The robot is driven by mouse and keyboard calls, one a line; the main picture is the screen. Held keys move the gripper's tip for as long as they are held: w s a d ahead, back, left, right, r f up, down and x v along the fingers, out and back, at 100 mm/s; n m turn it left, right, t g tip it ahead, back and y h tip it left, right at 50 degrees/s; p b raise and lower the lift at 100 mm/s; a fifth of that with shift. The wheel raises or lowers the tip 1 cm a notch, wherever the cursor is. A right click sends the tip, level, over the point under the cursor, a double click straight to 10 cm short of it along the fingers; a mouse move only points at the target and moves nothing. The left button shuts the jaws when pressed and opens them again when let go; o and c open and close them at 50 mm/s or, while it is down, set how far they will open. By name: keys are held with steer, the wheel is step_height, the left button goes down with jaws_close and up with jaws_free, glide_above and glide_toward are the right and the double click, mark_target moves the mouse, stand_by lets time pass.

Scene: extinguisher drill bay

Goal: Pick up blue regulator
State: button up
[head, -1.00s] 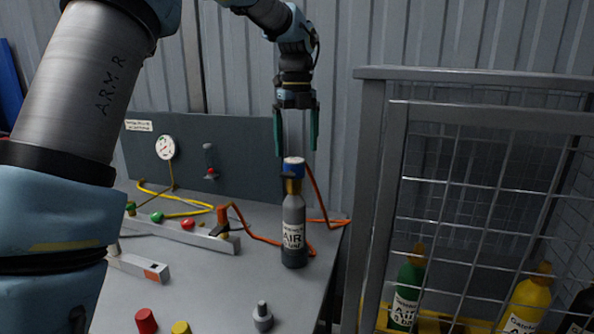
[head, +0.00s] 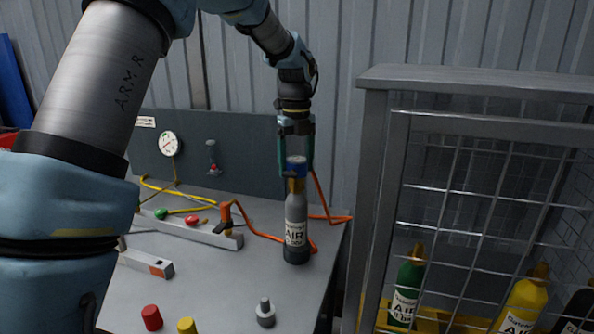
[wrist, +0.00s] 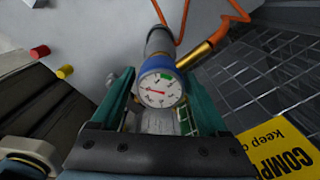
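The blue regulator (head: 297,160) sits on top of a grey air cylinder (head: 296,225), which stands upright on the grey bench. In the wrist view the regulator (wrist: 161,88) shows a round white gauge face with a blue rim, between my fingers. My gripper (head: 296,168) points down from above, with one green finger on each side of the regulator. In the wrist view the fingers of my gripper (wrist: 160,80) stand apart, with a gap beside the gauge. The gripper looks open; any contact with the regulator is not visible.
An orange hose (head: 262,236) runs behind the cylinder. Red (head: 151,317) and yellow (head: 187,326) caps and a grey fitting (head: 265,313) stand at the bench front. A mesh cage (head: 470,180) with green (head: 406,291) and yellow (head: 524,306) cylinders stands to the right.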

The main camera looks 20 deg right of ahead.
steer(key=c, duration=1.1)
steer(key=shift+o, duration=0.2)
steer(key=shift+r, duration=0.1)
step_height(320, 180, up, 10)
steer(key=shift+f+b, duration=0.1)
steer(key=shift+b, duration=0.95)
